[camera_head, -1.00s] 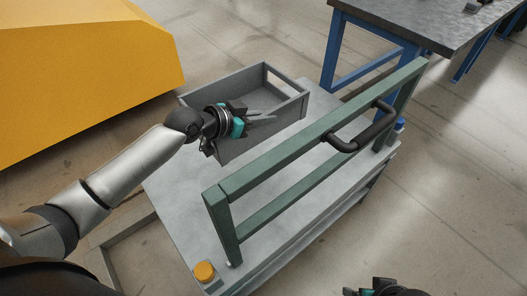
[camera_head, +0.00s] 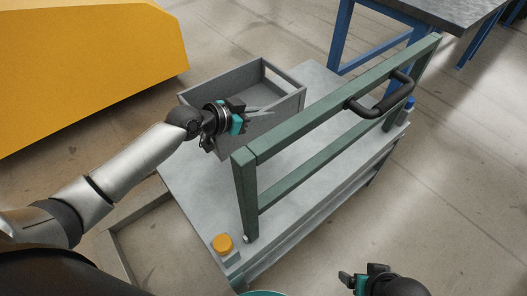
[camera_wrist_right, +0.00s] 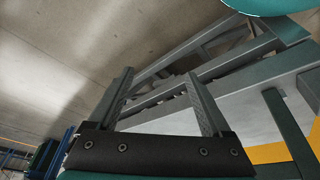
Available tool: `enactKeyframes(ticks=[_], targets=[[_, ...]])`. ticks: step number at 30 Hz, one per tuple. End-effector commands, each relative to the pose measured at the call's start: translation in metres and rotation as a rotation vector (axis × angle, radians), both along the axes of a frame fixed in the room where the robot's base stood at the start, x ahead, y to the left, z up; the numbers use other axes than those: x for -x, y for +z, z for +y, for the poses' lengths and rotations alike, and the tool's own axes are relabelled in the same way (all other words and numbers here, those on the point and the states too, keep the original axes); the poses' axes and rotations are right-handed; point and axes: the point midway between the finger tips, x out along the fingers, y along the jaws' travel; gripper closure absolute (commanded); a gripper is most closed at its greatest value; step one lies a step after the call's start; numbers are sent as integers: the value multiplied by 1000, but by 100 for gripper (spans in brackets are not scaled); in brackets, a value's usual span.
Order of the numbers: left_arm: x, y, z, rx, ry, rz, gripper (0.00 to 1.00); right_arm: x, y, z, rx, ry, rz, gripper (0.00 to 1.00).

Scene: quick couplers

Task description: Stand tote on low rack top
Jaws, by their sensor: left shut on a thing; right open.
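The tote (camera_head: 287,107) is a grey open-topped box, upright, over the back left part of a low grey platform (camera_head: 200,190). I cannot tell whether it touches that platform. My left gripper (camera_head: 258,112) reaches in from the left and is shut on the tote at its near left side; its fingers partly hide the wall. My right gripper (camera_head: 350,280) is low at the right of the head view, apart from everything. In the right wrist view its two fingers (camera_wrist_right: 164,100) are spread, with nothing between them.
A green frame (camera_head: 345,95) with a black handle (camera_head: 383,97) rises along the platform's right side. An orange button (camera_head: 222,242) sits at its near corner. A big yellow block (camera_head: 80,70) stands at left, a blue-legged table (camera_head: 440,12) at back right. Floor is clear at right.

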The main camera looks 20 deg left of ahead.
Motion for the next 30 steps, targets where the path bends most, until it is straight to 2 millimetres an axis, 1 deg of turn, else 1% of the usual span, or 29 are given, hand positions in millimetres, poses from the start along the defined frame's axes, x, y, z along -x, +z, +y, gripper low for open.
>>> enactKeyframes(ticks=[1, 10, 13, 15, 17, 24, 30], targets=[[-1, -8, 0, 0, 0, -5, 100, -2, 5, 0, -1, 0, -13, 17], [-1, -43, 0, 0, 1, -5, 100, -2, 47, 0, -9, -2, -73, 17], [0, -63, 0, 1, 1, -2, 100, -13, 49, 12, -46, 21, -170, 17], [-1, -76, 0, 1, 2, -3, 100, -21, 55, 21, -74, 33, -244, 17], [-1, -75, 0, 1, 1, -5, 100, -25, 54, 26, -88, 40, -276, 17], [-1, -90, 0, 0, 1, -5, 100, -42, 52, 47, -159, 64, -427, 17], [-1, -103, 0, -1, 1, -4, 100, -52, 54, 64, -222, 77, -551, 17]])
